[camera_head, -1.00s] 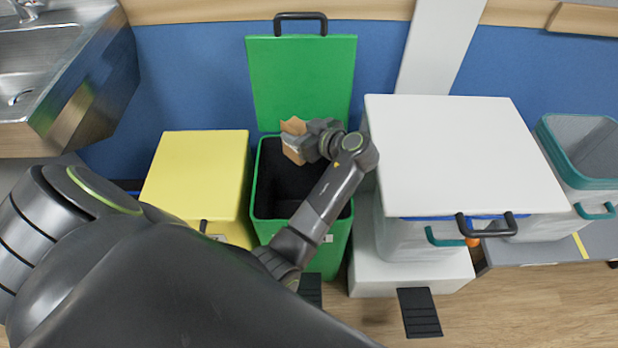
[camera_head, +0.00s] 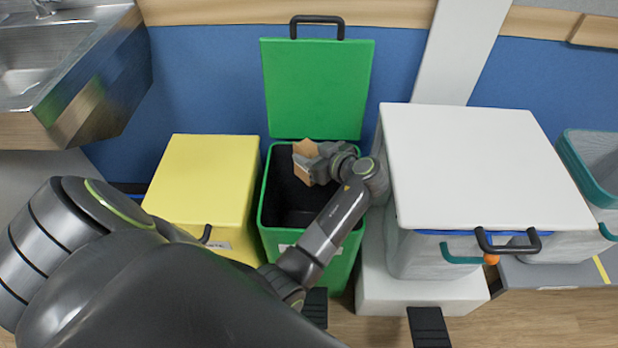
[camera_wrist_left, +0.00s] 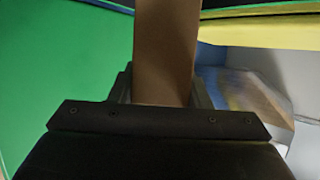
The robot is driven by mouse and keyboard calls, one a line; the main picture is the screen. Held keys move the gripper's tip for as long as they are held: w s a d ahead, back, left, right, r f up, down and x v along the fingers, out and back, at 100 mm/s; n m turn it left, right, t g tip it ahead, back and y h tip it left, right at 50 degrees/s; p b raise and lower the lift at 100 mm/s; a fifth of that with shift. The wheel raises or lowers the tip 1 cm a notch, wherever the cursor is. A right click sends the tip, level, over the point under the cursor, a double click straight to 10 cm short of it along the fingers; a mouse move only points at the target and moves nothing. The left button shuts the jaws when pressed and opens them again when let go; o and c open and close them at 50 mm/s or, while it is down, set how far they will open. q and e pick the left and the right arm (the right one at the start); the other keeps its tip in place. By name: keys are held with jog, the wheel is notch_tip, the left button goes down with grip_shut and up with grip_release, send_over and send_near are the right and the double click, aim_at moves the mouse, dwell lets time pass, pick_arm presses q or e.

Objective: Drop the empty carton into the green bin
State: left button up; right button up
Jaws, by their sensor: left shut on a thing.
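The green bin (camera_head: 268,213) stands in the middle of the head view with its green lid (camera_head: 318,88) raised upright behind it. My left gripper (camera_head: 310,165) is over the bin's mouth, near the back. It is shut on the empty carton (camera_head: 302,172), a small brown box partly hidden by the gripper. The carton also shows in the left wrist view (camera_wrist_left: 166,55), held between the fingers. The bin's dark inside shows below and in front of the carton. My right gripper is not in view.
A yellow-lidded bin (camera_head: 202,180) stands left of the green bin. A white-lidded bin (camera_head: 480,165) stands close on the right, with an open grey bin with a teal rim (camera_head: 585,170) beyond. A metal sink (camera_head: 50,65) is at upper left. Black pedals (camera_head: 428,327) lie in front.

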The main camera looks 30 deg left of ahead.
pick_arm(q)
jog(key=shift+f, duration=0.2)
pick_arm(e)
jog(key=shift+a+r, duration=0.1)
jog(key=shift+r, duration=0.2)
pick_arm(q)
jog(key=o, duration=1)
jog(key=shift+o, duration=0.2)
